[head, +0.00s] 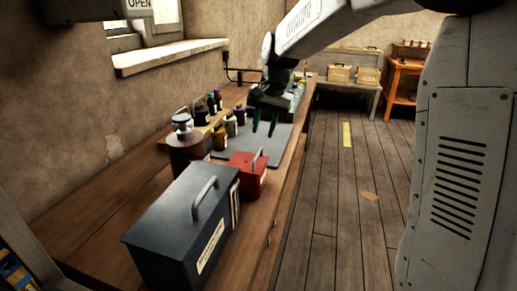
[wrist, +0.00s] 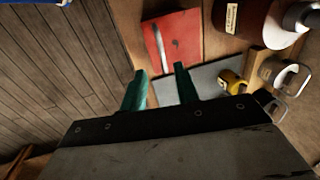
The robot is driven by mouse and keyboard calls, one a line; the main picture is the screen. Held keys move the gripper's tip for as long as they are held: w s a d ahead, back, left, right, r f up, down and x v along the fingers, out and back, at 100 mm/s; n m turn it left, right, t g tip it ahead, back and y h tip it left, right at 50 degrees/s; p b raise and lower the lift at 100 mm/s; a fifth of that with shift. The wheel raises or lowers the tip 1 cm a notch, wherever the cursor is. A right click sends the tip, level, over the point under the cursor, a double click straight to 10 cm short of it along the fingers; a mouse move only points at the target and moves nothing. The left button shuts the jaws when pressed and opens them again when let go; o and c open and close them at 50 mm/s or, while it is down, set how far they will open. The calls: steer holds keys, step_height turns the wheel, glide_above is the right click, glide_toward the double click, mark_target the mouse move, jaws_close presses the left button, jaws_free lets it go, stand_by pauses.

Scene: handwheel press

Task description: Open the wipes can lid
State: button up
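A brown cylindrical can (head: 186,155), which looks like the wipes can, stands on the workbench behind the dark toolbox. A pale round piece (head: 182,123) shows above its top; I cannot tell whether this is its lid or a jar behind. In the wrist view the brown can (wrist: 246,14) is at the top right, with a label on its side. My gripper (head: 263,132) is over the grey mat, to the right of the can and apart from it. In the wrist view its two green fingers (wrist: 160,70) are spread with nothing between them.
A dark toolbox (head: 182,225) and a red box (head: 247,172), both with handles, stand near the can. The wooden floor (head: 345,200) right of the bench is clear.

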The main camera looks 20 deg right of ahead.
mark_target(257, 155)
steer(key=f, duration=0.5)
steer(key=w+a+f, duration=0.1)
steer(key=f, duration=0.1)
steer(key=shift+w+a+f, duration=0.1)
steer(key=shift+f, duration=0.25)
steer(key=shift+c, duration=0.3)
jaws_close()
